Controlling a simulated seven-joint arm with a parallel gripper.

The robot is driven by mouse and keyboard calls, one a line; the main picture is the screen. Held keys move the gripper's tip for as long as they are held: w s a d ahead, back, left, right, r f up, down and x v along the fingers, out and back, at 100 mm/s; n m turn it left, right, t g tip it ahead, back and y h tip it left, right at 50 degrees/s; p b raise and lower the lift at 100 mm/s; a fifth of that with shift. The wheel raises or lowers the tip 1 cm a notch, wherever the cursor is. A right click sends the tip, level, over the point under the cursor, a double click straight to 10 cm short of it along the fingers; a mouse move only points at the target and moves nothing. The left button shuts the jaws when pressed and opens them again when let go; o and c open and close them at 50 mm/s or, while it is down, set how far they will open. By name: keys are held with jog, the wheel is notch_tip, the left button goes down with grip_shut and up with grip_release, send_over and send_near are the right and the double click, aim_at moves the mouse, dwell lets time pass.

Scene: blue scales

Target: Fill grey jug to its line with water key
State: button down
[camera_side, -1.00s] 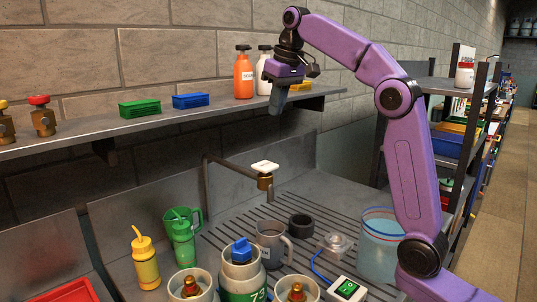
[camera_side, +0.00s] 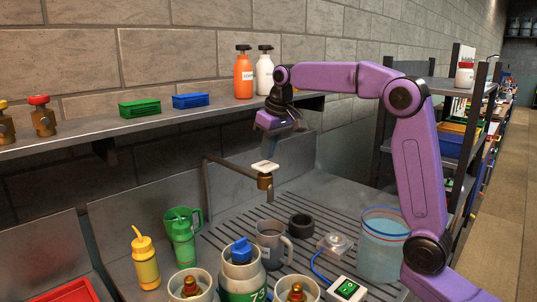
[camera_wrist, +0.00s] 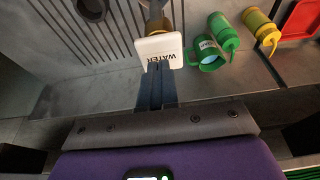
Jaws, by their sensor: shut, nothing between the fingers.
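The white water key (camera_side: 264,167) sits on top of the brass tap (camera_side: 265,183). In the wrist view the key (camera_wrist: 160,45) reads "WATER". My gripper (camera_side: 270,155) is shut and empty, its fingertips at the near edge of the key; I cannot tell whether they touch it. In the wrist view the closed fingers (camera_wrist: 155,66) point at the key's lettered face. The grey jug (camera_side: 266,236) stands upright on the slatted drain below the tap. No stream of water shows, and the water level inside the jug cannot be made out.
A green jug (camera_side: 181,232) and a yellow bottle (camera_side: 145,262) stand left. A canister with a blue top (camera_side: 240,265) stands in front. The shelf (camera_side: 190,112) runs behind.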

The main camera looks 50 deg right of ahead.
jog(key=shift+f, duration=0.75)
